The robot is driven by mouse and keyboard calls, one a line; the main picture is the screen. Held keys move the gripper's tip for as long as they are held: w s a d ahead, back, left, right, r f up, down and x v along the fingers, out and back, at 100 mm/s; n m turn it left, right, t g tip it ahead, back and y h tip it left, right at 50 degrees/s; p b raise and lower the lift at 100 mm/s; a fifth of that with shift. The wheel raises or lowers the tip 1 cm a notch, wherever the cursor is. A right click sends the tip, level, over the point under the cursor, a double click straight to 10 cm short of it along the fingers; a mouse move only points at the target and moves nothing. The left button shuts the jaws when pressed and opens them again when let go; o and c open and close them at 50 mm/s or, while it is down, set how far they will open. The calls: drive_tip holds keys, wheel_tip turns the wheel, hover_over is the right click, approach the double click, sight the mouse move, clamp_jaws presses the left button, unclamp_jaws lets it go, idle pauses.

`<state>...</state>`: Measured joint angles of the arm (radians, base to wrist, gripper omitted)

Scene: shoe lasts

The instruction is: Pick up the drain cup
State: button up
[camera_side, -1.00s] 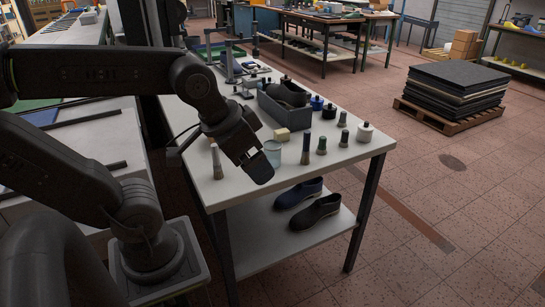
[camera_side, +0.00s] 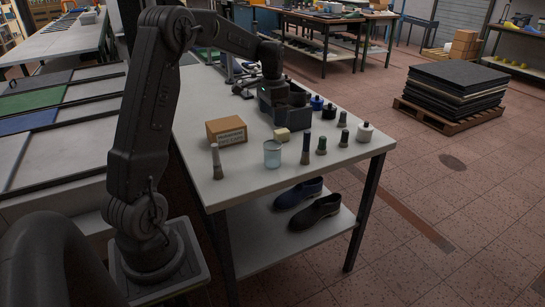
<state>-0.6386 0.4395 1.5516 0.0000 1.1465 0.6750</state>
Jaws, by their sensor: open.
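A pale, see-through cup (camera_side: 272,154), which I take to be the drain cup, stands upright near the front of the white work table (camera_side: 235,180). Nothing covers it now. My gripper (camera_side: 283,103) is farther back, pointing down at the dark grey bin (camera_side: 291,119). It is apart from the cup and empty as far as I can see. Its dark fingers blend with the bin, so the gap between them and any contact are hard to make out.
A cardboard box (camera_side: 226,131) and a small cream block (camera_side: 282,134) are near the cup. A grey-topped bottle (camera_side: 216,162) stands to its left, several small bottles to its right, and a white jar (camera_side: 364,132) near the right edge. Shoes (camera_side: 316,212) lie on the lower shelf.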

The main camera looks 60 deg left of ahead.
sight(273, 151)
wheel_tip(273, 151, down, 14)
drive_tip(key=shift+f, duration=0.1)
idle(0.5)
drive_tip(key=c, duration=1)
drive_tip(key=shift+r, duration=0.2)
